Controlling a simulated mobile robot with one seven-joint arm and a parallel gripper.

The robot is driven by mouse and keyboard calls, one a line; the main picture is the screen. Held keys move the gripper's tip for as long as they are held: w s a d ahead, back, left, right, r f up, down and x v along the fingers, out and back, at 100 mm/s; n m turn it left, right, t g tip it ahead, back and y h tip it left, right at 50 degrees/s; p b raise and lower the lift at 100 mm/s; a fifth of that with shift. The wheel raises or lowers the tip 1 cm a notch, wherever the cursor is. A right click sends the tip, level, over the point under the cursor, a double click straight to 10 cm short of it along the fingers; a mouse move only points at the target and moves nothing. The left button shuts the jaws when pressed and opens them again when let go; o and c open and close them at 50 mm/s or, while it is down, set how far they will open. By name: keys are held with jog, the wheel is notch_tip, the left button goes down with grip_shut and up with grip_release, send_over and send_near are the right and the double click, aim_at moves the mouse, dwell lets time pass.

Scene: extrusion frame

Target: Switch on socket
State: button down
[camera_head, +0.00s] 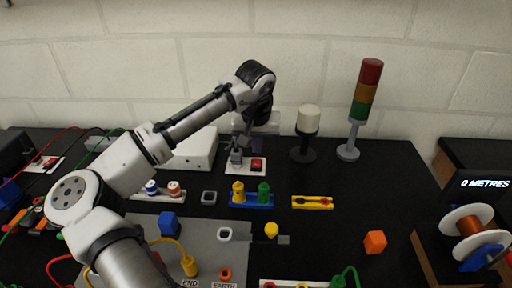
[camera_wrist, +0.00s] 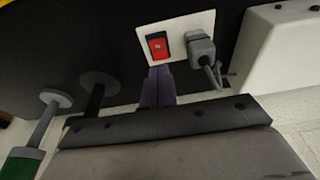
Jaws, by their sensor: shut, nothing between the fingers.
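The socket is a white plate (camera_head: 245,170) on the black table, with a red rocker switch (camera_head: 257,165) and a grey plug with a cable (camera_head: 236,158) beside it. In the wrist view the plate (camera_wrist: 205,22), red switch (camera_wrist: 157,45) and plug (camera_wrist: 201,48) show close up. My gripper (camera_wrist: 159,70) is shut and empty. Its purplish fingertips are right at the plate's edge beside the red switch. I cannot tell whether they touch it. The switch's on or off position is not clear.
A white box (camera_head: 190,148) stands left of the socket. A white-topped beacon (camera_head: 307,122) and a red, orange and green signal tower (camera_head: 364,95) stand to the right. Coloured connector blocks (camera_head: 251,195) lie in front. Bare table shows at the right middle.

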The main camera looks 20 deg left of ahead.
aim_at(256, 165)
jog(key=w+b+v, duration=0.2)
jog(key=v, duration=0.7)
jog(key=shift+a+r, duration=0.15)
jog(key=shift+r, duration=0.45)
